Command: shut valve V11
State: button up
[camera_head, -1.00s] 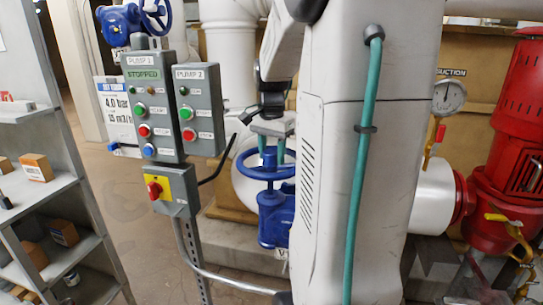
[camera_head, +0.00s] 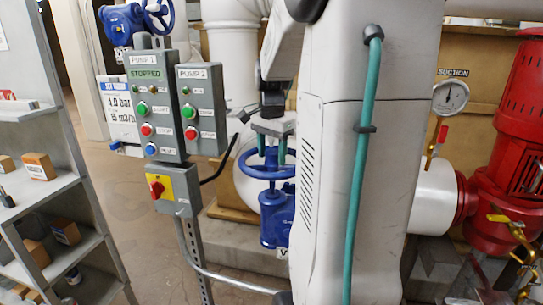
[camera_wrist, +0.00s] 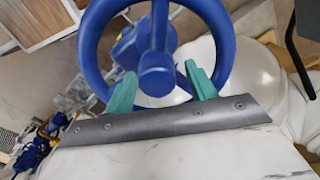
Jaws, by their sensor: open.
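A blue valve with a round handwheel (camera_head: 266,164) stands behind the pump control boxes, left of my arm's column. A tag below its body is partly hidden by my column, and only a "V" can be read. My gripper (camera_head: 272,160) is over the wheel with its green fingers pointing down. In the wrist view the wheel (camera_wrist: 226,40) fills the upper middle, with its hub between the open green fingers (camera_wrist: 161,88). The fingertips overlap the wheel's lower part in the picture. I cannot tell whether they touch it.
The PUMP 1 box (camera_head: 153,105) and PUMP 2 box (camera_head: 201,110) stand close left of the valve, above a red-and-yellow switch (camera_head: 158,187). A shelf (camera_head: 50,190) is at left. A red pump (camera_head: 505,150) and suction gauge (camera_head: 451,97) are at right.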

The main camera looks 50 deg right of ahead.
jog(key=shift+s+a+f, duration=0.1)
jog(key=shift+s+f, duration=0.2)
jog(key=shift+f, duration=0.25)
jog(key=shift+w+r, duration=0.1)
jog(key=shift+r, duration=3.2)
